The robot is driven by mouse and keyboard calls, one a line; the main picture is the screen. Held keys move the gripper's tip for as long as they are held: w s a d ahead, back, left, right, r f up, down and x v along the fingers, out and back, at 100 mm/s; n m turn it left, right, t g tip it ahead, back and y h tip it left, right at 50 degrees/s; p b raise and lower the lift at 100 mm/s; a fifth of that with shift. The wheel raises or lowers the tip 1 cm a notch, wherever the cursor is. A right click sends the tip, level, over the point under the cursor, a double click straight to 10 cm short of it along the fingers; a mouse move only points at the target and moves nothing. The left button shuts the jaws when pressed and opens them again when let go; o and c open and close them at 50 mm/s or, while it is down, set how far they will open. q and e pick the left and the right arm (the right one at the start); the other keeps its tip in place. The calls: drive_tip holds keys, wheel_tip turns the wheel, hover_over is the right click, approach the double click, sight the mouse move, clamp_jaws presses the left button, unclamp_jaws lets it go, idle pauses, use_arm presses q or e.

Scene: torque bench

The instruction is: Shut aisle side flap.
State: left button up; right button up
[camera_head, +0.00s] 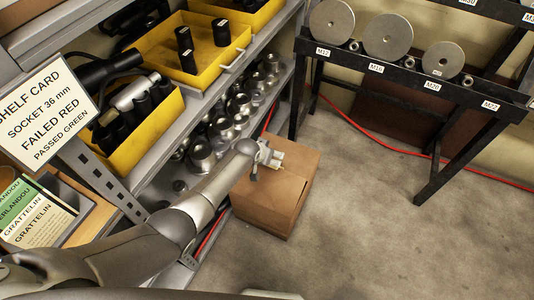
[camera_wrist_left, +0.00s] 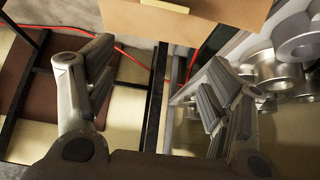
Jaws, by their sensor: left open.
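A brown cardboard box (camera_head: 268,213) stands on the floor at the open end of the shelving, near the middle of the head view. Its top looks mostly covered, but I cannot tell which flap is the aisle side one or how far it stands open. My left gripper (camera_head: 271,160) is over the far left part of the box top and hides some of it. In the left wrist view the gripper's two fingers (camera_wrist_left: 155,95) are wide apart with nothing between them. The box (camera_wrist_left: 215,17) shows beyond them at the top edge, with a pale strip on it. My right gripper is not in view.
A metal shelf with yellow bins (camera_head: 190,55) and several steel sockets (camera_head: 200,155) lies close along my left arm. A black rack (camera_head: 430,75) with metal discs stands behind. A red cable (camera_head: 375,140) runs along the floor. The floor right of the box is clear.

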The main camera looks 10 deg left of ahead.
use_arm(q)
drive_tip(key=shift+r, duration=0.1)
drive_tip(key=v, duration=0.7)
drive_tip(key=shift+s+r, duration=0.3)
idle(0.4)
